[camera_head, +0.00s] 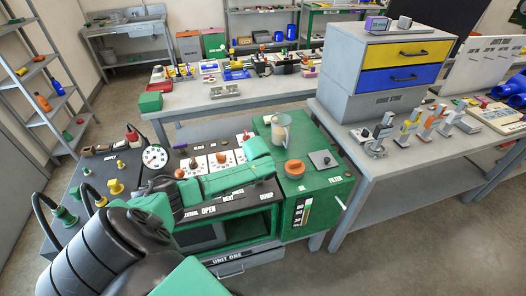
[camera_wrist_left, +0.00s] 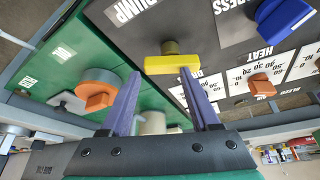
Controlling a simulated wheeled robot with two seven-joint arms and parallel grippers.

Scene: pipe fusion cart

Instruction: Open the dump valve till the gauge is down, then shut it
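The dump valve has a yellow bar handle (camera_wrist_left: 172,64) on a brass-coloured stem, beside the DUMP label on the dark panel in the left wrist view. My left gripper (camera_wrist_left: 160,73) is open, with its two purple fingers pointing at the handle. The right-hand fingertip overlaps the handle in the picture; I cannot tell whether it touches. In the head view my left arm hides the valve handle, while the DUMP label (camera_head: 266,196) shows on the cart's front edge. The round white gauge (camera_head: 154,157) stands at the back left of the cart; its reading is too small to tell. My right gripper is not in view.
A blue knob (camera_wrist_left: 285,18) and a small orange HEAT knob (camera_wrist_left: 261,86) are on the dark panel. A grey bench with drawers (camera_head: 406,62) stands at right.

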